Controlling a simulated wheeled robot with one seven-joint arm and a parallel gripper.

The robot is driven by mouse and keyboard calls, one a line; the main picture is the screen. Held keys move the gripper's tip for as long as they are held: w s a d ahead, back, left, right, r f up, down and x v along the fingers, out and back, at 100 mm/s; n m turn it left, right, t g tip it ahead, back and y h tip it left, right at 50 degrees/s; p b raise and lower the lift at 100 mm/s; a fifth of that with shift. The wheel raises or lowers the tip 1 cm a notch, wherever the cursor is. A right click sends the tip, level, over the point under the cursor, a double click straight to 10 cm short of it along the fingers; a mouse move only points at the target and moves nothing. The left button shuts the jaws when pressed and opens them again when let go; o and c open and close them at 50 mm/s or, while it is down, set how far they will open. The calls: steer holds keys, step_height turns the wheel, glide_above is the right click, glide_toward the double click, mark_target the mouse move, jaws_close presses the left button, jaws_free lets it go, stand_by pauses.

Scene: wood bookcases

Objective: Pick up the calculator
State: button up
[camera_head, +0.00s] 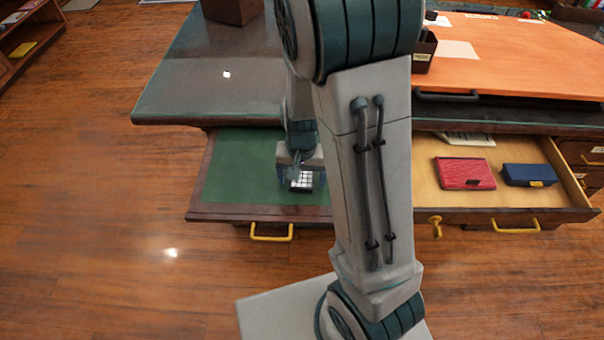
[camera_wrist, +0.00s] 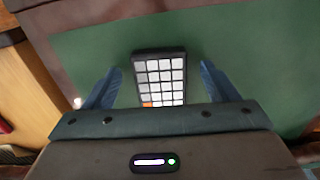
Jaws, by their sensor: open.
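The calculator (camera_wrist: 160,78) is small and dark with white keys and one orange key. It lies on the green surface (camera_wrist: 240,50) of the pulled-out left part of the desk. In the wrist view my gripper (camera_wrist: 160,82) is open, with one blue finger on each side of the calculator and a gap to both. The lower end of the calculator is hidden behind the gripper body. In the head view the calculator (camera_head: 302,181) shows just below my gripper (camera_head: 301,170), partly covered by it.
An open drawer (camera_head: 510,203) to the right holds a red wallet-like item (camera_head: 465,172) and a dark blue case (camera_head: 529,175). The dark desk top (camera_head: 200,85) overhangs behind the green surface. Bare green surface (camera_head: 240,165) lies left of the calculator.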

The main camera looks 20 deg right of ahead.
steer(key=shift+f, duration=0.35)
steer(key=c, duration=1.1)
steer(key=shift+r, duration=0.15)
